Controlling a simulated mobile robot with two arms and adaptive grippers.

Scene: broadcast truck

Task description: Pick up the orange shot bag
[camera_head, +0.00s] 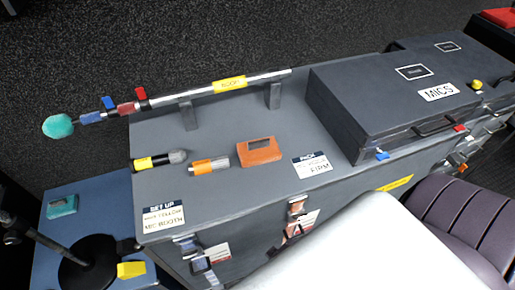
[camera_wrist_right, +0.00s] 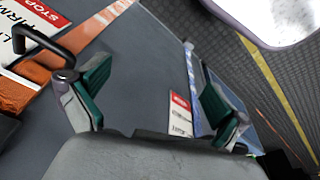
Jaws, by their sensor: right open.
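The orange shot bag is most likely the orange block (camera_head: 260,151) with a dark rectangular recess on top. It lies flat on the grey case top in the head view, right of a small orange-and-silver cylinder. My right gripper (camera_wrist_right: 155,95) is open and empty in the wrist view, with green-padded fingers spread over a grey surface. At the left of that view is an orange band (camera_wrist_right: 62,68) beside a black handle; I cannot tell whether this belongs to the bag. The right gripper does not show in the head view. My left gripper is in neither view.
A black-and-yellow microphone (camera_head: 158,160) and the orange-and-silver cylinder (camera_head: 210,166) lie left of the bag. A boom pole (camera_head: 230,84) rests on two supports behind. A MICS case (camera_head: 400,95) stands right. A teal block (camera_head: 62,206) lies lower left.

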